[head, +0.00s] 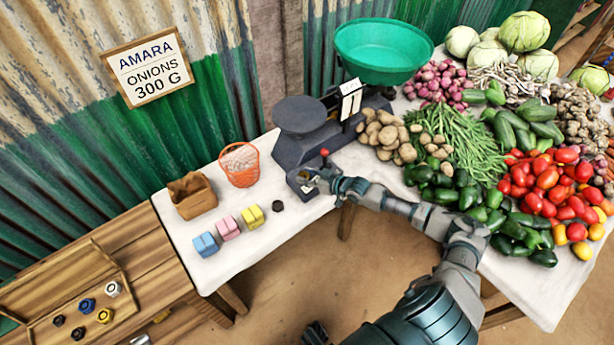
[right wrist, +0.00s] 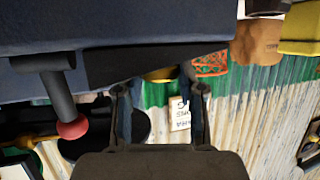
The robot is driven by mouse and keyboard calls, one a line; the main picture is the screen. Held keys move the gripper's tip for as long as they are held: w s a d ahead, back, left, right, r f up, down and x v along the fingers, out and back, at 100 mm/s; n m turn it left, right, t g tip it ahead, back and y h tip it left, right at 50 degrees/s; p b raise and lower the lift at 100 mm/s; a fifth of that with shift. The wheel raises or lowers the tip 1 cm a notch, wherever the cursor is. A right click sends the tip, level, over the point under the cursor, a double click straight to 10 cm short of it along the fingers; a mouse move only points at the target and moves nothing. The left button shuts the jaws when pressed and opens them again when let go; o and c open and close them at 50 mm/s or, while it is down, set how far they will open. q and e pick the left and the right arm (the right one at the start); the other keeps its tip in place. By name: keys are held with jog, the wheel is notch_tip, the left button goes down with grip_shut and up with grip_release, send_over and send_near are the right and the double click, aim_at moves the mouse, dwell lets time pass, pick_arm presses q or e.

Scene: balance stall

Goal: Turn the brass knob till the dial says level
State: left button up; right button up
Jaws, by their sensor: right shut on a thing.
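The dark blue balance (head: 300,150) stands on the white-clothed table, with a round black plate at left and a green pan (head: 383,50) at right. My right gripper (head: 314,179) reaches its low front box from the right. In the right wrist view, the brass knob (right wrist: 160,73) shows as a yellow piece between the fingertips of my right gripper (right wrist: 160,88), against the dark housing. The gripper is shut on the knob. The dial's reading cannot be made out; the gripper covers part of the front box.
A red-tipped lever (head: 324,152) stands close to the gripper; it also shows in the right wrist view (right wrist: 72,128). Left are an orange basket (head: 240,165), paper bag (head: 191,196), coloured blocks (head: 228,228) and a small black weight (head: 278,206). Vegetables crowd the right side.

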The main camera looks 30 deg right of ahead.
jog(key=shift+w+d+r, duration=0.1)
jog(key=shift+d+r, duration=0.05)
jog(key=shift+r, duration=0.1)
dwell(0.4)
jog(key=o, duration=0.8)
jog(key=shift+o, duration=0.2)
jog(key=shift+w+f, duration=0.1)
jog(key=shift+f, duration=0.05)
jog(key=v, duration=1.2)
jog(key=shift+f, duration=0.15)
